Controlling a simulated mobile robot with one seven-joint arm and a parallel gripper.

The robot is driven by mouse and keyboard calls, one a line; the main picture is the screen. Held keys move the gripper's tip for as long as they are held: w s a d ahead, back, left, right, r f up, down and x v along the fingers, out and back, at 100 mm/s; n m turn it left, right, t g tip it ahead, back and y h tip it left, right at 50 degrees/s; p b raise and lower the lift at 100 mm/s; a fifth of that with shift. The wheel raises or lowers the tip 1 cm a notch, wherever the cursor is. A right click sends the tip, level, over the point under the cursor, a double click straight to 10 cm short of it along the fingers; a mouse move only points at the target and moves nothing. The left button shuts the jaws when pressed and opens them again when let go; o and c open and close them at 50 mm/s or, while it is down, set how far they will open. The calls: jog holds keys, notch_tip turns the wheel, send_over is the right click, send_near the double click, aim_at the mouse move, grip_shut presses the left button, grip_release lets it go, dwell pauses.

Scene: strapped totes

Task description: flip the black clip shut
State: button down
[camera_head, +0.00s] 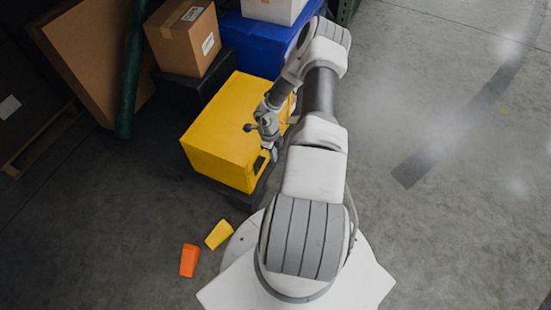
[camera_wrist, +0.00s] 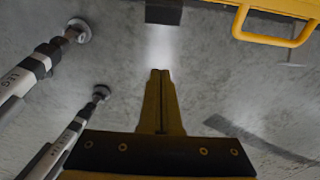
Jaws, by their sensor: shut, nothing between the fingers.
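The yellow tote (camera_head: 228,125) stands left of my arm in the head view. My gripper (camera_head: 273,155) is at the tote's right side in that view. In the wrist view, my gripper (camera_wrist: 160,72) is shut, its two fingers together with nothing between them. A black block (camera_wrist: 163,11), which looks like the black clip, is cut off by the top edge, ahead of the fingertips and apart from them in the picture. I cannot tell whether it is open. The tote's yellow handle (camera_wrist: 276,38) is at upper right. A small dark part (camera_head: 260,163) shows on the tote beside my gripper.
A cardboard box (camera_head: 182,38) on a black tote and a blue tote (camera_head: 252,42) stand behind the yellow tote. An orange wedge (camera_head: 189,260) and a yellow wedge (camera_head: 219,234) lie on the floor near my base. The floor (camera_head: 440,220) at the right is clear.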

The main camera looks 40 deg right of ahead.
jog(key=r, duration=0.1)
jog(key=w+r, duration=0.1)
jog(key=r, duration=0.1)
jog(key=r+p, duration=0.1)
jog(key=shift+w+a+r, duration=0.25)
jog(key=shift+a+r, duration=0.05)
jog(key=shift+a, duration=0.05)
